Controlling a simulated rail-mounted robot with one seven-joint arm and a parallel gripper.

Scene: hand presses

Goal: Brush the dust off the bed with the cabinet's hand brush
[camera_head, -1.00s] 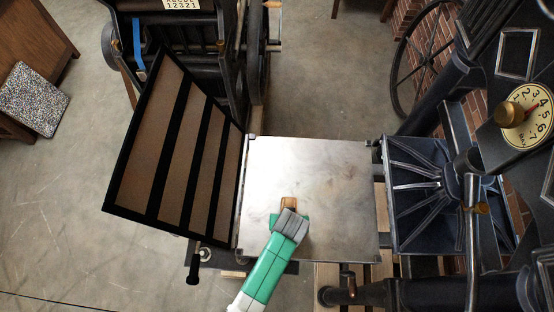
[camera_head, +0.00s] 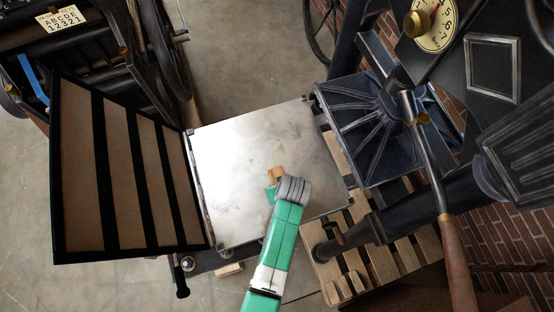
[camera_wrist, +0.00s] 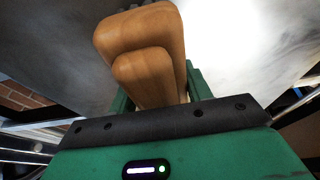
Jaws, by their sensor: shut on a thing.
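The bed (camera_head: 235,150) is a flat, bright metal plate in the middle of the head view. Faint grey smudges show on it; I cannot tell which are dust. My gripper (camera_head: 274,186), green, is over the bed, slightly right of its middle. It is shut on the hand brush, whose tan wooden part (camera_head: 275,174) shows just past the jaws. In the wrist view the brush's rounded wooden body (camera_wrist: 145,50) sits between the green fingers. Its bristles are hidden, so I cannot tell whether they touch the bed.
A hinged frame (camera_head: 125,175) with brown panels stands open along the bed's left edge. The ribbed dark press head (camera_head: 365,125) and a wood-handled lever (camera_head: 455,250) are on the right. A wooden pallet (camera_head: 375,255) lies below. Another press (camera_head: 70,60) stands at upper left.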

